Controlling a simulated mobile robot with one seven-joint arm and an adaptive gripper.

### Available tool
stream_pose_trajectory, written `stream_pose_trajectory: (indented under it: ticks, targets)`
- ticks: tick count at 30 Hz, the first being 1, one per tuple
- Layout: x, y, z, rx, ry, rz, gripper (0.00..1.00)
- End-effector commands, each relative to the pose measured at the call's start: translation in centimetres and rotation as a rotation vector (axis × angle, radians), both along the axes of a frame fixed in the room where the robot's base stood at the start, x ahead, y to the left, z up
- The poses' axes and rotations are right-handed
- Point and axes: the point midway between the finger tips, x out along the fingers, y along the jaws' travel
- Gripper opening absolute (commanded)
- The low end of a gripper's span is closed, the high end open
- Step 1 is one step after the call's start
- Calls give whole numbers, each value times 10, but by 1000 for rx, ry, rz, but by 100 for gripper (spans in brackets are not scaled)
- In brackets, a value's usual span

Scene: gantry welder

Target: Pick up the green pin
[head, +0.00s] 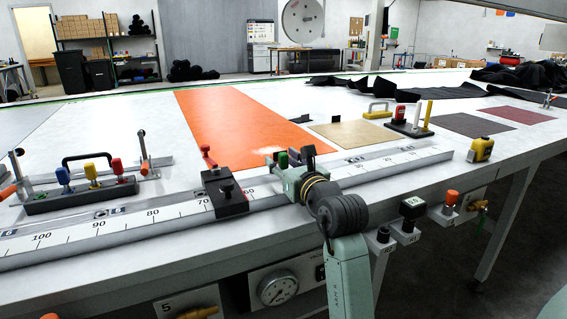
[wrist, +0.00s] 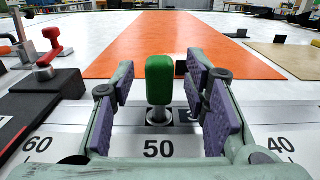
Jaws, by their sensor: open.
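The green pin (wrist: 160,80) stands upright on a metal base on the white ruler rail, just behind the 50 mark. It shows in the middle of the wrist view. In the head view a small part of the green pin (head: 283,160) shows behind my gripper. My gripper (wrist: 163,88) is open, with purple pads on both sides of the pin. Gaps show between the pin and the pads, and the pin appears free. In the head view my gripper (head: 292,170) reaches over the rail from the front, and the arm hides part of the rail.
A black clamp block (head: 226,195) with a red-handled lever (wrist: 53,42) stands to the left on the rail. An orange sheet (head: 240,125) lies flat behind. A rack of coloured handles (head: 80,195) is at the left, and a yellow tape measure (head: 481,150) is at the right.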

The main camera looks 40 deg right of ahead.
Motion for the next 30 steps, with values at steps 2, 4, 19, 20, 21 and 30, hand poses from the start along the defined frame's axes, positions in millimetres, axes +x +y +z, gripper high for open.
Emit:
stream_pose_trajectory:
  ticks: [2, 4, 19, 20, 21, 30]
  targets:
    - [0, 0, 0, 0, 0, 0, 42]
    - [0, 0, 0, 0, 0, 0, 38]
    - [0, 0, 0, 0, 0, 0, 4]
    - [0, 0, 0, 0, 0, 0, 2]
    - [-1, 0, 0, 0, 0, 0, 0]
    - [-1, 0, 0, 0, 0, 0, 0]
